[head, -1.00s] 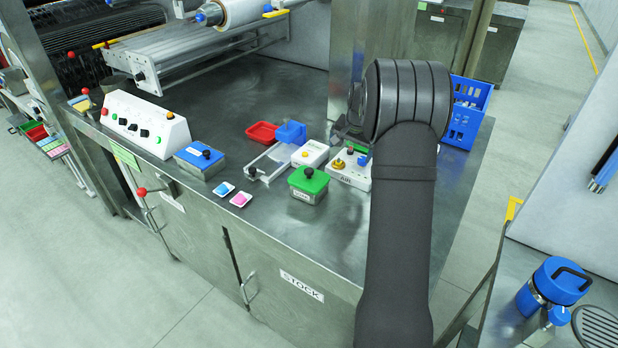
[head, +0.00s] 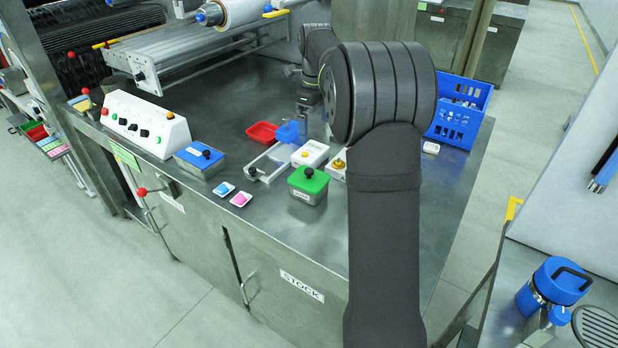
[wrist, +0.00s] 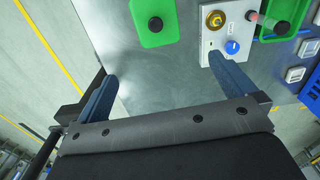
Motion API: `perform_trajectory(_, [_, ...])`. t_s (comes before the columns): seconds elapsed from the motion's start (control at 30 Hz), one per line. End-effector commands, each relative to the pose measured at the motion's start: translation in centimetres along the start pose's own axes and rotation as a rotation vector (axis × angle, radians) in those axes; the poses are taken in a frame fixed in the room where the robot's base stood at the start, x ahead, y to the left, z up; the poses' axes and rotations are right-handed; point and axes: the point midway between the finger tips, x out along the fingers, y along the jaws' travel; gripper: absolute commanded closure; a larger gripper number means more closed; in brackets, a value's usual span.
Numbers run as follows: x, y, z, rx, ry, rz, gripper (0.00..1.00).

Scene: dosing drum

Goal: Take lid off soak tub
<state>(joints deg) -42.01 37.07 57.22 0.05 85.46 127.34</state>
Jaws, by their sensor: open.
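My arm hides part of the table in the head view.
A white box (wrist: 222,32) with brass and blue knobs sits between the green lids. A red tray (head: 262,132), a blue crate (head: 458,112) and a white control box (head: 145,122) stand on the table.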

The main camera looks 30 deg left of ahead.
Motion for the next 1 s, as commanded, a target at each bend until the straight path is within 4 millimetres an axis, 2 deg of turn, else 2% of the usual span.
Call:
perform_trajectory(0.07, [0.0,0.2,0.1,0.025,0.004,0.003,0.00])
perform_trajectory(0.17, [1.0,0.3,0.0,0.034,0.006,0.006,0.00])
perform_trajectory(0.6, [10.1,0.3,0.0,0.031,0.005,0.005,0.00])
perform_trajectory(0.7, [11.4,0.3,0.0,0.031,0.004,0.004,0.00])
perform_trajectory(0.87, [12.2,0.3,0.0,0.031,0.004,0.004,0.00])
perform_trajectory(1.0, [14.0,0.5,0.1,0.031,0.006,0.006,0.00])
